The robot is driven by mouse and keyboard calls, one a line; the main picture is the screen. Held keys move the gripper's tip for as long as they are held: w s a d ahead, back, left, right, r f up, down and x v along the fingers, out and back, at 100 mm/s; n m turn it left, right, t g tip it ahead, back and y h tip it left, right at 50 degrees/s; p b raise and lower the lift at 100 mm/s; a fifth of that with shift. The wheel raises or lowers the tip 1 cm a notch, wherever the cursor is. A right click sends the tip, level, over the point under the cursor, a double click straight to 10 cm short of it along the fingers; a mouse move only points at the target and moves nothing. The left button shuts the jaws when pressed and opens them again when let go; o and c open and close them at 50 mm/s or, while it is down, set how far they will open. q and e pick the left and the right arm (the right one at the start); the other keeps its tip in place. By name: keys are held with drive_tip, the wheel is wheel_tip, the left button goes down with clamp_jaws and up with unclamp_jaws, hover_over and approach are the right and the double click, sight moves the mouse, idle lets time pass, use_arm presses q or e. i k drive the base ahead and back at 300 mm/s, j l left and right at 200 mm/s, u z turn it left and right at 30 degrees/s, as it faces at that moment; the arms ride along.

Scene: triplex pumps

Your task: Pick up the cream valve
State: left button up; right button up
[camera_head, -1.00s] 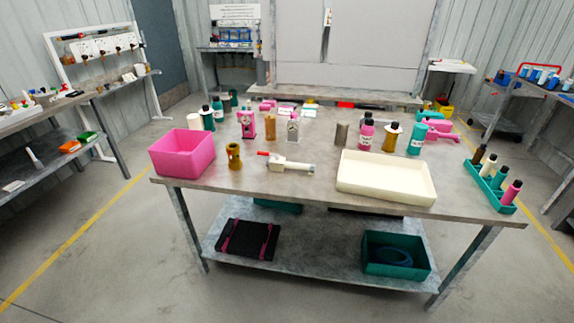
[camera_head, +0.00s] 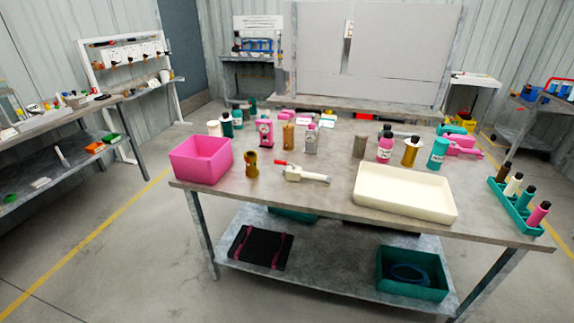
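The cream valve (camera_head: 305,174) lies on the table near its front edge, between the pink bin and the cream tray. It has a pale body and a red end (camera_head: 281,162) at its left. Nothing touches it. Neither of my grippers shows in the head view.
The grey table (camera_head: 330,203) stands ahead across open floor. A pink bin (camera_head: 201,168), a brass-coloured fitting (camera_head: 252,164) and a cream tray (camera_head: 405,207) are near the valve. A green rack with bottles (camera_head: 516,213) is at the right end. Several bottles stand behind.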

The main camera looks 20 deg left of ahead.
sight(296, 175)
drive_tip(key=i+j, duration=0.25)
drive_tip(key=i, duration=0.2)
drive_tip(key=i+j, duration=0.3)
drive_tip(key=i, duration=0.15)
drive_tip(key=i+j, duration=0.25)
drive_tip(key=i, duration=0.2)
